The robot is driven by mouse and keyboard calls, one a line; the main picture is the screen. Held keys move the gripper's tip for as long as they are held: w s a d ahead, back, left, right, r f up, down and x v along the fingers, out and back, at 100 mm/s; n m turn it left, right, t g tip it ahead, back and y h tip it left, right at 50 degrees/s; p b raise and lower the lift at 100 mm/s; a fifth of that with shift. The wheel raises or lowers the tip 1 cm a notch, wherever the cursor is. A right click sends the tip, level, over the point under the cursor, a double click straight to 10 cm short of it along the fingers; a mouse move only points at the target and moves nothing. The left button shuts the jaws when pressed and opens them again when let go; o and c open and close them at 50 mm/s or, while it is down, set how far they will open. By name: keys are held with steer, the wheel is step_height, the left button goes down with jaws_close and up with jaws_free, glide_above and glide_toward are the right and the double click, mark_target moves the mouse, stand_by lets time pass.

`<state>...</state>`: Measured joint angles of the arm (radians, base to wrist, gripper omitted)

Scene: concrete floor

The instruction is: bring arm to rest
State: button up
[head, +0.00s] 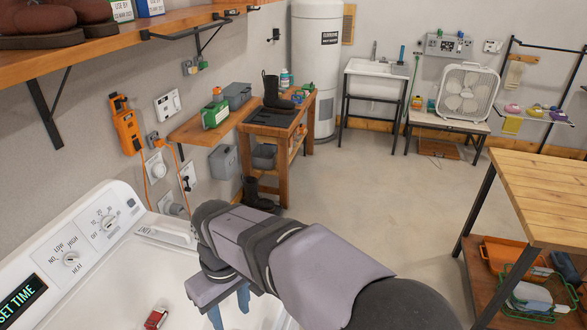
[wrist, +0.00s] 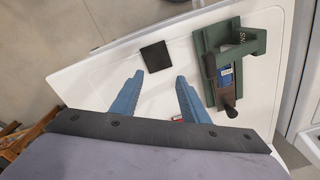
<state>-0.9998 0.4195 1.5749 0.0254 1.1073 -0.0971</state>
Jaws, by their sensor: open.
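My gripper (head: 230,306) is over the white top of a washer or dryer (head: 140,262) in the head view, partly hidden by my own arm. In the wrist view its two blue fingers (wrist: 159,79) are spread apart with nothing between their tips. The fingers point toward the white top. My arm reaches in from the lower right of the head view.
A small red item (head: 155,318) lies on the white top left of my gripper. In the wrist view, a black square (wrist: 155,56) and a green device (wrist: 213,62) lie near the fingers. A wooden table (head: 545,190) stands at right; the floor between is open.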

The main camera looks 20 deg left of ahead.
steer(key=w+d+f+m, duration=0.1)
steer(key=w+d+m, duration=0.3)
steer(key=d, duration=0.8)
steer(key=w+d+f+m, duration=0.1)
steer(key=w+d+m, duration=0.35)
steer(key=d, duration=0.85)
steer(key=s+d+f+m, duration=0.4)
steer(key=s+d, duration=0.6)
steer(key=d, duration=0.3)
steer(key=shift+s+d+f+h, duration=0.3)
steer(key=shift+f, duration=0.35)
